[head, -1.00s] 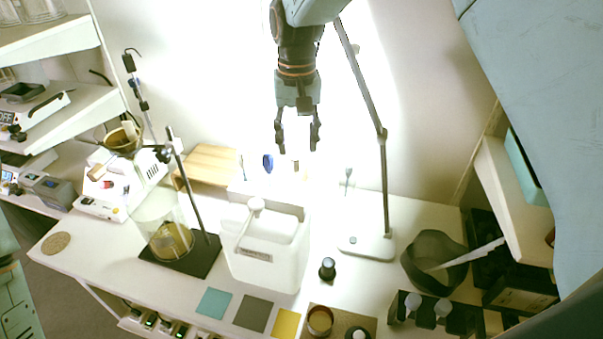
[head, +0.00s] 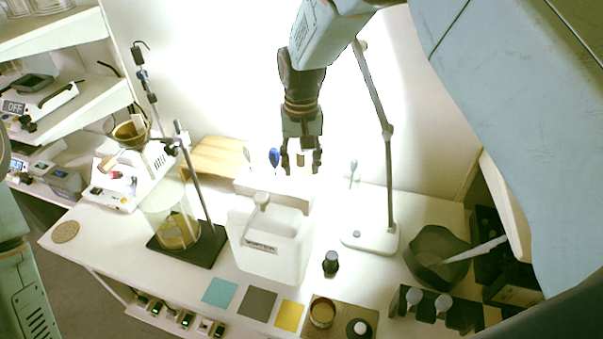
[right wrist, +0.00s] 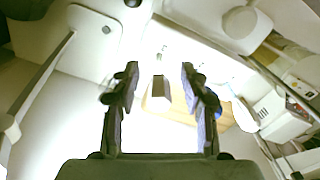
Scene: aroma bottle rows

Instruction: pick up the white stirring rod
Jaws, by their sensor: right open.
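My right gripper (head: 301,168) is open, pointing down just above the white holder (head: 243,186) behind the white canister. A small brown-topped upright piece (head: 300,159) shows between its fingers; it also shows between the fingers in the right wrist view (right wrist: 158,87), not gripped. A blue-headed tool (head: 273,157) and a pale-headed one (head: 247,153) stand to its left. A pale thin tool (head: 353,172) stands to its right. Glare washes out this area, so I cannot tell which piece is the white stirring rod. My left gripper is out of view.
The white canister (head: 272,244) with a round-headed white handle (head: 261,199) stands in front of the holder. A lamp stand (head: 388,180) rises close on the right. A dark bowl (head: 432,262) with a white stick (head: 475,250) is farther right. A beaker (head: 178,228) stands left.

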